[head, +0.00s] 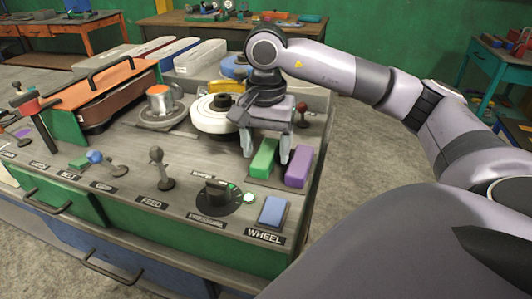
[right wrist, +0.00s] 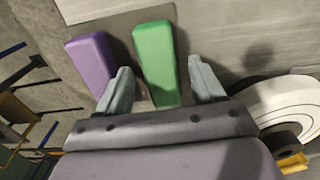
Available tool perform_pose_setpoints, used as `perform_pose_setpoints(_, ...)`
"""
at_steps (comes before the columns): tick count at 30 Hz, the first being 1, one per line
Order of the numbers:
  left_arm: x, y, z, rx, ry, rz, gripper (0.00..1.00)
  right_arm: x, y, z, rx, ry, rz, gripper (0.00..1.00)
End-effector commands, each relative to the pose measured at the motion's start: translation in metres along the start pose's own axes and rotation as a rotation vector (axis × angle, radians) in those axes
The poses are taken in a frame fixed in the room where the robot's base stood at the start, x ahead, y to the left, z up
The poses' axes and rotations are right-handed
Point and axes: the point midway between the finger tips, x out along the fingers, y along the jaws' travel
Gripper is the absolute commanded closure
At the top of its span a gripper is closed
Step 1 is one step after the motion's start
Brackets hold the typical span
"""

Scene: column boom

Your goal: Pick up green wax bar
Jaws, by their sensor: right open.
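The green wax bar (head: 263,160) lies on the bench top near its right end, and it also shows in the right wrist view (right wrist: 154,60). My right gripper (head: 266,153) is open above it, pointing down. In the right wrist view the two fingers (right wrist: 160,84) stand on either side of the bar's near end, with a gap on both sides. I cannot tell whether the fingertips are low enough to flank it. Nothing is held. My left gripper is not in view.
A purple bar (head: 298,167) lies close beside the green one, just outside one finger. A white wheel (head: 213,114) stands to the left. The floor to the right is open.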

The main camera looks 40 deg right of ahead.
Motion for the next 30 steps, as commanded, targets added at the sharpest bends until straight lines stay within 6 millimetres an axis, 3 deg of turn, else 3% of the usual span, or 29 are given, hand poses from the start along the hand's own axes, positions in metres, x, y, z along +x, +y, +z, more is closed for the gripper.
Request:
perform_pose_setpoints(9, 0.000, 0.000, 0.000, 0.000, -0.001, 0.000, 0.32, 0.008, 0.000, 0.000, -0.001, 0.000, -0.001, 0.32)
perform_pose_setpoints(11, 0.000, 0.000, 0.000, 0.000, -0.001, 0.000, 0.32, 0.008, 0.000, 0.000, -0.001, 0.000, -0.001, 0.48)
perform_pose_setpoints(15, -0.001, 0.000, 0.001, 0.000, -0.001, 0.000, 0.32, 0.008, 0.000, 0.000, -0.001, 0.000, -0.001, 0.92)
perform_pose_setpoints(30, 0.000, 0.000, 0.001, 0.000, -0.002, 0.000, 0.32, -0.002, -0.001, 0.000, 0.000, 0.000, -0.003, 0.92)
